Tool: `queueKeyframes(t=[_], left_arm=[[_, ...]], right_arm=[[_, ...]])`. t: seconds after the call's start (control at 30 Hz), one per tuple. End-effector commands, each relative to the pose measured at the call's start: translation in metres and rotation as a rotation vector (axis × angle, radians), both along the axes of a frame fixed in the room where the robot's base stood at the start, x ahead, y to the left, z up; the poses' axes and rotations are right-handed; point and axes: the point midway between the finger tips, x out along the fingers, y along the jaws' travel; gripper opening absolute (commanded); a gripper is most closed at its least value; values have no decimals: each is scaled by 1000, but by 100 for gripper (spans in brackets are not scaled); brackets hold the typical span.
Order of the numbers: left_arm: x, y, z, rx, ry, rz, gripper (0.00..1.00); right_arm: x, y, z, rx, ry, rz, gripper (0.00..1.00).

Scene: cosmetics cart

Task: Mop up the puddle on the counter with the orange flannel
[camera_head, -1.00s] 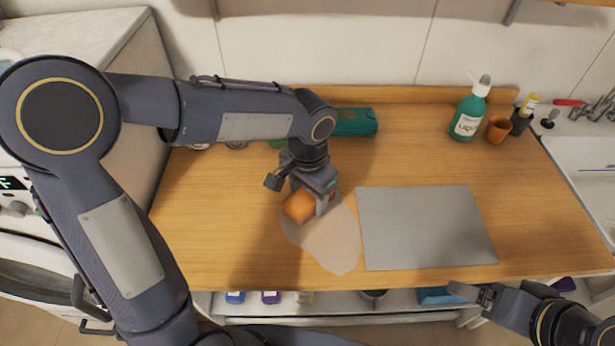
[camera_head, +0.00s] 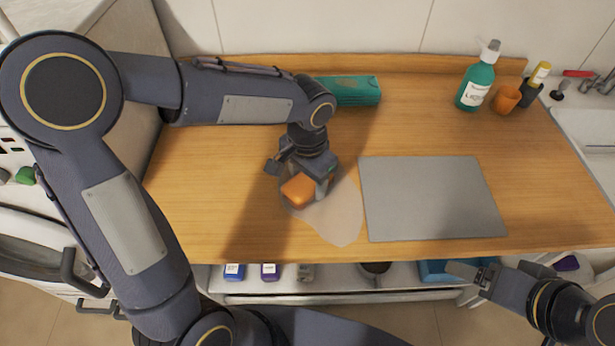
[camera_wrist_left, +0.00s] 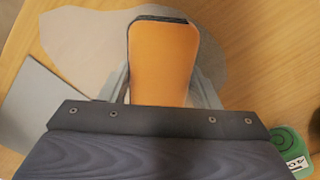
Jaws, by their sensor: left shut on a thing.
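The orange flannel (camera_head: 298,189) is a small block-like folded cloth, held in my left gripper (camera_head: 309,184). In the left wrist view the flannel (camera_wrist_left: 163,62) stands between the two fingers. The puddle (camera_head: 335,217) is a pale, irregular patch on the wooden counter (camera_head: 230,190). The flannel is over the puddle's left upper part; I cannot tell whether it touches the surface. The puddle also shows around the flannel in the left wrist view (camera_wrist_left: 85,42). My right gripper (camera_head: 475,273) is at the lower right, in front of the counter edge; its fingers are too small to judge.
A grey flat board (camera_head: 430,198) lies just right of the puddle. A teal box (camera_head: 352,91) lies behind my left wrist. A green bottle (camera_head: 478,77), an orange cup (camera_head: 506,98) and a dark holder (camera_head: 530,94) stand at the back right. A sink (camera_head: 595,130) is at the far right.

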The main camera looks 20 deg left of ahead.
Motion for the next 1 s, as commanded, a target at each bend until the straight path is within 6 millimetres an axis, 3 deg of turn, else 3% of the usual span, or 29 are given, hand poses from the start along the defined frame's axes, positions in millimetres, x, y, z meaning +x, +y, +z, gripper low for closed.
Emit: queueKeyframes(t=[1.0], left_arm=[[0, 0, -10, 0, 0, 0, 38]], right_arm=[[0, 0, -8, 0, 0, 0, 79]])
